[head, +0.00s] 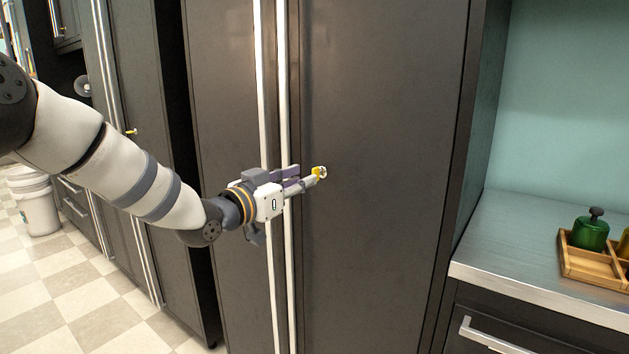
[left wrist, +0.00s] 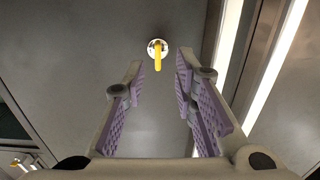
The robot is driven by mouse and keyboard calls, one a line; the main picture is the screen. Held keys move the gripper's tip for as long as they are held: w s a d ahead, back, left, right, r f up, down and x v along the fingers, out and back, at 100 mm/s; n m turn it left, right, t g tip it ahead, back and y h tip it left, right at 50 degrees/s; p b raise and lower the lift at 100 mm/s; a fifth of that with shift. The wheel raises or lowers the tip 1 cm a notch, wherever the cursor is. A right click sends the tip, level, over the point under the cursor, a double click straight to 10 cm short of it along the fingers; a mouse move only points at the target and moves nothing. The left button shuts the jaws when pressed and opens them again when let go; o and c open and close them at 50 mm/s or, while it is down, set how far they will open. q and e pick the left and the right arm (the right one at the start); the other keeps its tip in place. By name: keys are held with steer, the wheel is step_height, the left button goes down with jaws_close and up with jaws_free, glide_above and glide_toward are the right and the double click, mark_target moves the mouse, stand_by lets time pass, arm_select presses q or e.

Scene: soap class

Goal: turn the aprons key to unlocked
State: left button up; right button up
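A yellow key (head: 317,172) sits in a round silver lock on the dark cabinet door (head: 385,120). In the left wrist view the key (left wrist: 158,60) lies between and just ahead of my fingertips, with a gap on both sides. My left gripper (head: 306,181) reaches across the door's white handle to the key. In the left wrist view its two purple-padded fingers (left wrist: 159,72) are apart and hold nothing. No label naming the aprons shows, and I cannot tell the key's lock position. My right gripper is out of view.
Long white vertical handles (head: 283,130) run along the door edges under my left wrist. Another yellow key (head: 130,132) is on a cabinet further left. On the right are a counter (head: 500,235) and a wooden tray (head: 590,276) with a green bottle (head: 590,233).

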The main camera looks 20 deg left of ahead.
arm_select(q)
steer(key=x, duration=0.4)
steer(key=shift+d+r+b, duration=0.1)
steer(key=shift+d+b, duration=0.05)
steer(key=shift+b, duration=0.15)
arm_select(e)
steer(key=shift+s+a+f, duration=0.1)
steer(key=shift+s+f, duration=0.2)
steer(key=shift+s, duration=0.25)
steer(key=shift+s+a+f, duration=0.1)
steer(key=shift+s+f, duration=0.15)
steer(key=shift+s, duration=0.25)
arm_select(q)
steer(key=shift+c, duration=0.6)
jaws_close()
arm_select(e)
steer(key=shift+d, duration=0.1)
